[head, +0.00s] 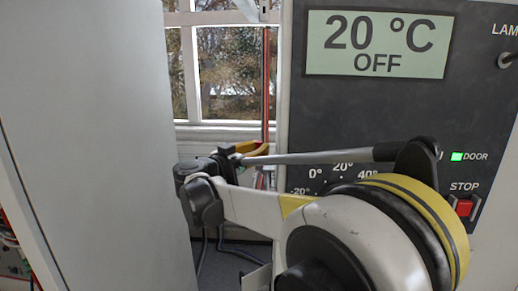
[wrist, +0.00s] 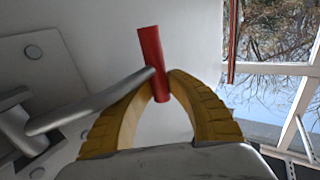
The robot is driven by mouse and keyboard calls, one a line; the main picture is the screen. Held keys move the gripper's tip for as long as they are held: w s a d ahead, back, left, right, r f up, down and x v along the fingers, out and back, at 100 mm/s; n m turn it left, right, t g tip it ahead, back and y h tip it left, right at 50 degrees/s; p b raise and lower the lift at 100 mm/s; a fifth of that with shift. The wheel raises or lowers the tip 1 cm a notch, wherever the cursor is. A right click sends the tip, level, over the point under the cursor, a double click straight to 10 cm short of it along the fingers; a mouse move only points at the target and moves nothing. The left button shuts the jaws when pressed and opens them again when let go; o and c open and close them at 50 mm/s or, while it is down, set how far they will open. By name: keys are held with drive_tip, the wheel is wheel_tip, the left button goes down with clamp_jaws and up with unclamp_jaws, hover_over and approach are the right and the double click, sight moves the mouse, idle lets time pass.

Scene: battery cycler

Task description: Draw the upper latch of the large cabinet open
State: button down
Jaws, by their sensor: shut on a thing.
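In the wrist view, the latch is a grey metal lever (wrist: 90,107) with a red grip (wrist: 151,50) at its end. The lever comes from a bracket plate (wrist: 32,50) on a pale cabinet surface. My gripper (wrist: 163,77) has its two yellow fingers closed on the red grip, one on each side. The grip sticks out above and below the fingertips. In the head view, my gripper (head: 257,149) shows only in part behind my arm, and I cannot make out the latch there.
A large pale panel (head: 85,130) fills the left of the head view. A dark control panel (head: 380,110) with a display reading 20 °C OFF, a green DOOR light (head: 457,156) and a red STOP button (head: 464,207) stands at the right. A window (head: 225,70) is behind.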

drive_tip(key=shift+a, duration=0.1)
drive_tip(key=s+a+n+t+y+b, duration=0.2)
drive_tip(key=s+a+n+y+b, duration=0.4)
drive_tip(key=s+a+n+y, duration=0.4)
drive_tip(key=y, duration=0.5)
drive_tip(key=shift+s+t+y, duration=0.3)
drive_tip(key=shift+t, duration=0.1)
drive_tip(key=c, duration=2.1)
unclamp_jaws()
drive_tip(key=shift+s+a, duration=0.1)
drive_tip(key=shift+s, duration=0.05)
drive_tip(key=o, duration=0.8)
drive_tip(key=shift+d, duration=0.4)
drive_tip(key=shift+o, duration=0.2)
drive_tip(key=shift+a, duration=0.1)
drive_tip(key=shift+a, duration=0.15)
